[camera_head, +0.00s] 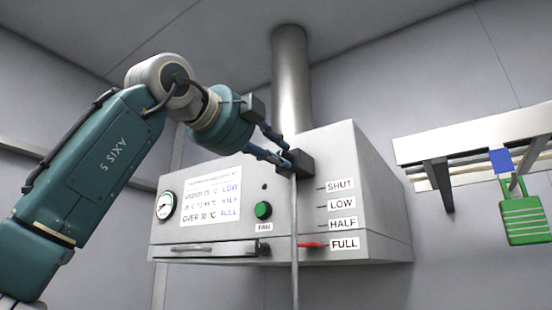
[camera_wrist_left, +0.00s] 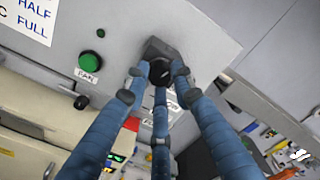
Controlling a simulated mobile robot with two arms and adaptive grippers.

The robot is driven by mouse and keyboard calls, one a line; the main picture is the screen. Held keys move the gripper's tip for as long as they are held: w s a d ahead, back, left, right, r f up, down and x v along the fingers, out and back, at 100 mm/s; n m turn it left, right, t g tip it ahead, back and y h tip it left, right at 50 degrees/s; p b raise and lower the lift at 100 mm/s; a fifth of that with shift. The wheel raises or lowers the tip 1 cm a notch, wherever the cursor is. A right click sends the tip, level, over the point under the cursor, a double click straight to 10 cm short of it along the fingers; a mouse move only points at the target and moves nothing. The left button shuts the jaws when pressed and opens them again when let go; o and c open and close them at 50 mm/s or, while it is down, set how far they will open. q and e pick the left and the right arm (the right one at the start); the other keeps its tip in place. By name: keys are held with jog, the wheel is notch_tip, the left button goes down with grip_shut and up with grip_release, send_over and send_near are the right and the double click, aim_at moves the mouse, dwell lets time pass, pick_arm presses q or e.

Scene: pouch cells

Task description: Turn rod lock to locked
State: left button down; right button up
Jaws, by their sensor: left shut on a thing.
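The rod lock is a black block (camera_head: 297,162) on the hood's front, around the top of a thin grey vertical rod (camera_head: 295,220). A red pointer (camera_head: 312,244) on the rod stands level with the FULL label (camera_head: 344,244). My left gripper (camera_head: 281,154) reaches the block from the upper left. In the left wrist view its blue fingers (camera_wrist_left: 158,76) are shut around the round black knob (camera_wrist_left: 159,67) of the lock. The fingertips partly cover the knob, and I cannot read its locked or unlocked setting. My right gripper is not in view.
A green FAN button (camera_head: 263,210), a gauge (camera_head: 165,205) and a notice (camera_head: 211,194) are on the hood (camera_head: 350,170). A duct (camera_head: 291,80) rises behind. Clear space lies below the hood.

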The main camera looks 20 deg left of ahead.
pick_arm(q)
jog(key=shift+n+b, duration=0.4)
jog(key=shift+n, duration=1.3)
jog(key=c, duration=1.5)
grip_release()
jog(key=shift+a, duration=0.1)
jog(key=shift+o, duration=0.2)
jog(key=shift+s+a, duration=0.1)
jog(key=shift+s, duration=0.05)
jog(key=v, duration=1.2)
